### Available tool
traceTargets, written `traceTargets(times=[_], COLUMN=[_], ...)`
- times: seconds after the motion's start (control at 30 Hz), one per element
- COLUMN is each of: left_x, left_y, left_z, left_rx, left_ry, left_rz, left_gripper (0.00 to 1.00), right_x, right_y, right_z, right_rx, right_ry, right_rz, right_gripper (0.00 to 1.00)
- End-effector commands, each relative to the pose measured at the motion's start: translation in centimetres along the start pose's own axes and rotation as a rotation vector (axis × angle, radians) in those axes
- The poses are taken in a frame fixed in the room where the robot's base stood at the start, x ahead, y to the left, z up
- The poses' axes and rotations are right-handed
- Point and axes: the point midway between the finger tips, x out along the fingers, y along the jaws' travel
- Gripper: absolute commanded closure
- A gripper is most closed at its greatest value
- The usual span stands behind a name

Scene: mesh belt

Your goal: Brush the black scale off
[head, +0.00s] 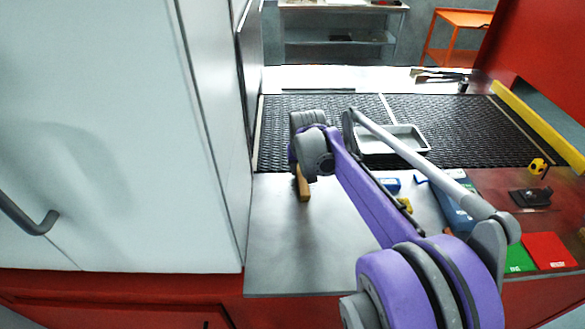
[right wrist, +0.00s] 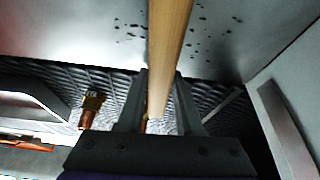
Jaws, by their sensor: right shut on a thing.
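My right gripper (right wrist: 162,98) is shut on a wooden handle (right wrist: 168,45), seen between its two dark fingers in the right wrist view. In the head view the wooden handle (head: 304,187) hangs below my right wrist, over the near-left metal plate. No bristles show, so I cannot tell the tool's working end. The black scale (right wrist: 200,25) shows as small dark specks on the grey metal plate (right wrist: 85,35), on both sides of the handle. In the head view the bare plate (head: 275,240) shows no clear specks. My left gripper is out of view.
A shallow grey tray (head: 425,146) rests on the black mesh belt (head: 455,115). A brass-coloured fitting (right wrist: 92,107) shows near the belt. A white cabinet (head: 110,130) bounds the left. Blue items, a yellow tape measure (head: 537,166) and a red card (head: 548,250) lie to the right.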

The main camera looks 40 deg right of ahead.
Motion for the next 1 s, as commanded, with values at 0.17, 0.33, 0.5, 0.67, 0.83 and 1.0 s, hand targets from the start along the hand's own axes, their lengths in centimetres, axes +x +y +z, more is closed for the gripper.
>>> traceTargets(times=[0.17,0.33,0.5,0.67,0.83,1.0], left_x=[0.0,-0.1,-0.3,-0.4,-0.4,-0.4], left_y=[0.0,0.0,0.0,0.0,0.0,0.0], left_z=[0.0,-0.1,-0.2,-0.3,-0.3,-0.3], left_rx=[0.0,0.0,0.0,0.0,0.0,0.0], left_ry=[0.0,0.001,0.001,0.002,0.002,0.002], left_rz=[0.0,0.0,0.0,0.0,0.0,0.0], left_gripper=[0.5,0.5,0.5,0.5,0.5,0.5], right_x=[0.0,0.0,-0.1,-0.2,-0.2,0.2], right_y=[1.0,1.6,3.2,4.5,5.0,5.0], right_z=[0.1,0.1,0.2,0.3,0.3,-0.2], right_rx=[0.001,0.001,0.003,0.002,0.0,0.0], right_ry=[0.0,-0.001,-0.001,-0.001,-0.001,-0.001], right_rz=[0.002,0.003,0.002,0.002,0.001,0.001], right_gripper=[1.0,1.0,1.0,1.0,1.0,1.0])
